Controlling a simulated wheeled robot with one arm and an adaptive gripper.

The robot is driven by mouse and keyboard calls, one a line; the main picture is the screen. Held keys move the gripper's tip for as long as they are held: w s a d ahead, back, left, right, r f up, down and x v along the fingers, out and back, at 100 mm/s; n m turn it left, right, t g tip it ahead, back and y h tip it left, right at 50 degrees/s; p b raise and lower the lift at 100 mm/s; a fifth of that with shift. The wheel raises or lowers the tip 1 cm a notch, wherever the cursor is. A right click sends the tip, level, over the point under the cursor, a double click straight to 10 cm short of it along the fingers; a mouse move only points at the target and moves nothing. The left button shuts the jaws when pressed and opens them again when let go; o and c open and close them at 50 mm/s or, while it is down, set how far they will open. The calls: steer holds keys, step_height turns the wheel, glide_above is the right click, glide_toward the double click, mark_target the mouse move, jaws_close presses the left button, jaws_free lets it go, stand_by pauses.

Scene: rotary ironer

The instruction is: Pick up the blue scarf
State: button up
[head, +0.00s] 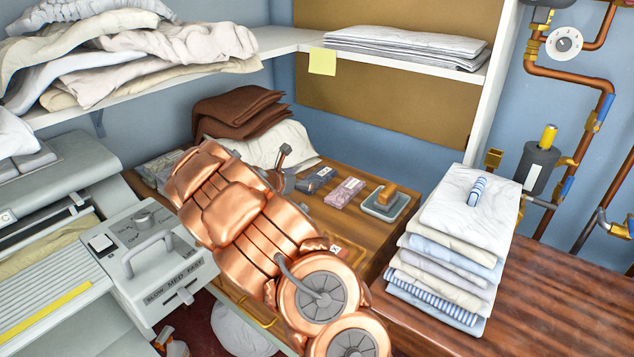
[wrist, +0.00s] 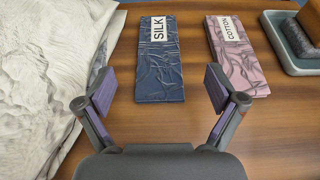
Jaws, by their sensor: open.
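The blue scarf (wrist: 158,62) is a dark navy folded cloth with a white SILK label at its far end. It lies flat on the wooden table, and in the head view it shows just right of my gripper (head: 284,168). In the wrist view my gripper (wrist: 160,95) is open and empty. Its two fingertips are spread on either side of the scarf's near end. The scarf looks free of the fingers; I cannot tell the height of the gripper above the table.
A pink cloth labelled COTTON (wrist: 238,58) lies close right of the scarf. Beyond it is a grey tray (wrist: 285,60) with a brown block. Crumpled white cloth (wrist: 45,70) lies left. A folded linen stack (head: 450,240) stands right; the ironer (head: 150,255) is left.

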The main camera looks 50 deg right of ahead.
mark_target(319, 175)
steer(key=shift+p+x, duration=0.35)
steer(key=shift+x, duration=3.6)
steer(key=shift+a+f, duration=0.1)
steer(key=c, duration=1.1)
steer(key=shift+w, duration=0.1)
steer(key=shift+c, duration=0.2)
steer(key=shift+r, duration=1.6)
steer(key=shift+a+r, duration=0.2)
steer(key=s+a, duration=0.3)
steer(key=s+a+r+b, duration=0.1)
steer(key=s+a, duration=0.3)
steer(key=s+a+b, duration=0.1)
steer(key=s+a, duration=0.2)
steer(key=a, duration=0.1)
steer(key=shift+s+a+r, duration=0.2)
steer(key=shift+s+a, duration=0.05)
steer(key=shift+s, duration=0.15)
steer(key=shift+r, duration=0.1)
